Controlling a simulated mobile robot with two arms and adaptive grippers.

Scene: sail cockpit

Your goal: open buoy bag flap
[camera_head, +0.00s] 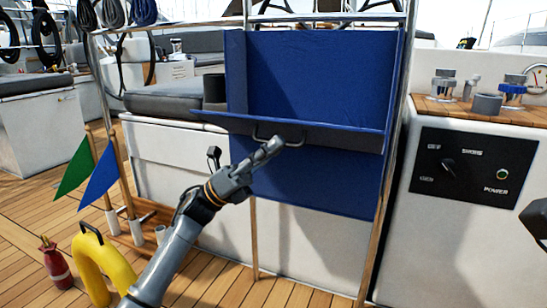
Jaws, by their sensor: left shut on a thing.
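The blue buoy bag (310,75) hangs on the metal rail frame in the middle of the view. Its flap (345,133) sticks out toward me at about mid-height, tilted near level, and the blue inside shows above it. A grey loop handle (296,143) sits on the flap's underside. My left gripper (268,150) is at this handle, just below the flap edge, with its fingers shut on the handle. The fingers partly hide the handle.
A control panel (475,172) with winches above stands at the right. Green (75,168) and blue (99,182) flags stand in holders at the left, near a yellow horseshoe buoy (103,262) and a red bottle (56,265). A grey seat cushion (168,99) lies left of the bag.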

